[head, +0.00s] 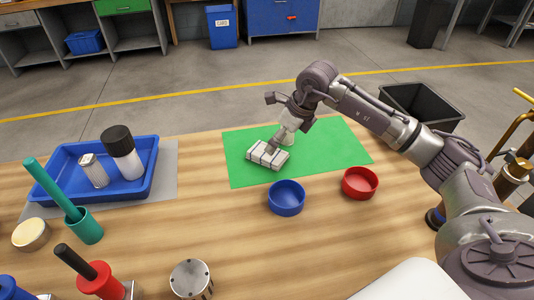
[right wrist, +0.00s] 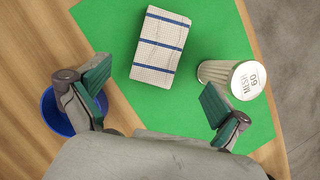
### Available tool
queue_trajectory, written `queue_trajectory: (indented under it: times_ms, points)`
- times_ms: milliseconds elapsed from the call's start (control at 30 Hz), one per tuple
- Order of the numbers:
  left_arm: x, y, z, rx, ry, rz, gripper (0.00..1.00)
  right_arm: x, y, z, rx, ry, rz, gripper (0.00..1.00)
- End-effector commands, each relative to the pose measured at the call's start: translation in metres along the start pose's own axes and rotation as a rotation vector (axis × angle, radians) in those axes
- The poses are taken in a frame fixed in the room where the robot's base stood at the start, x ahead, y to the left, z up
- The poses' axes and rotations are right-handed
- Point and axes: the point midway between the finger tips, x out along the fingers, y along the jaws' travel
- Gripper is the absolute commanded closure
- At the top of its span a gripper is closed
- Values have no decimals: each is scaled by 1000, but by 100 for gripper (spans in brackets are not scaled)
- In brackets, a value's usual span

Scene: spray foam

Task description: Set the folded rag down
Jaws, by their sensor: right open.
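The folded rag (head: 267,155), white with blue stripes, lies flat on the green mat (head: 335,152). In the right wrist view the rag (right wrist: 160,46) lies ahead of my right gripper (right wrist: 154,92), roughly between the lines of its two fingers. The fingers are spread wide apart, and neither touches the rag there. In the head view my right gripper (head: 284,132) is just behind the rag and low over the mat. My left gripper is in neither view.
A jar labelled MESH 60 (right wrist: 246,80) stands right of the rag in the wrist view, close to one finger. A blue bowl (head: 286,198) and a red bowl (head: 360,183) stand near the mat's front edge.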

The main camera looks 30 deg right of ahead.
Motion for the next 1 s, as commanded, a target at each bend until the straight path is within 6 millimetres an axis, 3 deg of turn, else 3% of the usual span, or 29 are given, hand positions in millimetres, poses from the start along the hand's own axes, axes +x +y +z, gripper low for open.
queue_trajectory:
  times_ms: [267, 533, 833, 1000]
  points:
    - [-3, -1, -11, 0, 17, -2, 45, 22, 1, 3, 1, 1, 1, 0]
    - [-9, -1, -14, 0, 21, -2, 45, 60, 2, 10, 1, 1, 0, 0]
    - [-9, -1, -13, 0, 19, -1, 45, 66, 1, 10, 0, 0, -2, 0]
    - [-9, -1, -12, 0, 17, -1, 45, 66, 1, 10, 0, 0, -2, 27]
